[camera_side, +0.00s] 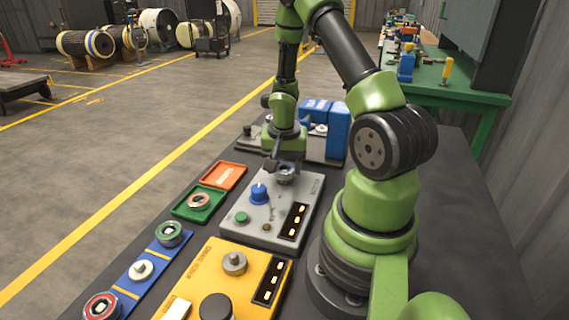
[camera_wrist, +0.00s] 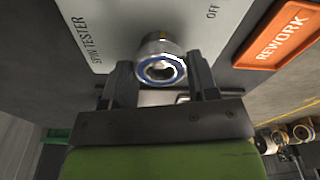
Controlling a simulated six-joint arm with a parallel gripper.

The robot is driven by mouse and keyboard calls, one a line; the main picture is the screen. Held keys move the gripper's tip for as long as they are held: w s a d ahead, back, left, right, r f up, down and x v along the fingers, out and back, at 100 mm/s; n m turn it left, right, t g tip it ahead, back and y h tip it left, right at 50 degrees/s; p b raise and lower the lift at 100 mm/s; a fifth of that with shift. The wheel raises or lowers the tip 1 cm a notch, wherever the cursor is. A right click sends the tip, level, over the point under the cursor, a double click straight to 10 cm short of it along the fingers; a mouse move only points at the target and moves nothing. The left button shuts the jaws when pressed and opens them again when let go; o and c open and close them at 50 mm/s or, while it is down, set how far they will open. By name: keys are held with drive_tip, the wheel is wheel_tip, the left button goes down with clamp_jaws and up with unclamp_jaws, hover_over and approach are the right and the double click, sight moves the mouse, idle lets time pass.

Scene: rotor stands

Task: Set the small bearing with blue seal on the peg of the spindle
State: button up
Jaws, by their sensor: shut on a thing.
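The small bearing with blue seal (camera_wrist: 161,80) is between the two fingers of my gripper (camera_wrist: 161,82) in the wrist view. The fingers are shut on it. The metal spindle (camera_wrist: 157,44) of the grey spin tester (camera_wrist: 105,15) lies straight beyond the bearing and nearly in line with it. The bearing covers the peg, so I cannot tell whether it is around the peg or just short of it. In the side view my gripper (camera_side: 273,164) is low at the spindle (camera_side: 287,173), on the tester's far part (camera_side: 295,197). The bearing cannot be made out there.
The tester carries a blue knob (camera_side: 259,193) and a green button (camera_side: 241,217). Left of it lie an orange rework tray (camera_side: 232,169) and a green tray (camera_side: 178,209) holding a ring. A blue strip (camera_side: 155,252) with bearings and a yellow box (camera_side: 205,255) are nearer the camera.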

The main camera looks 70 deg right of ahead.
drive_tip(key=shift+f, duration=0.2)
idle(0.5)
drive_tip(key=o, duration=1.4)
drive_tip(key=w+a+r+n+t+h, duration=0.15)
drive_tip(key=a+r, duration=0.25)
drive_tip(key=r, duration=0.5)
drive_tip(key=w+a+r+n+t, duration=0.1)
drive_tip(key=a+r+n+t, duration=0.2)
drive_tip(key=r, duration=0.6)
drive_tip(key=s+a+r+n+y, duration=0.1)
drive_tip(key=s+a+r+n, duration=0.1)
drive_tip(key=a, duration=0.3)
drive_tip(key=s+a+r+n+t+y, duration=0.1)
drive_tip(key=s+a+r+n+y, duration=0.1)
drive_tip(key=a, duration=0.3)
drive_tip(key=s+a+r+n+t+y, duration=0.1)
drive_tip(key=s+a+r+n+y, duration=0.1)
drive_tip(key=s+a+r, duration=0.2)
drive_tip(key=shift+a+r, duration=0.2)
drive_tip(key=shift+a, duration=0.3)
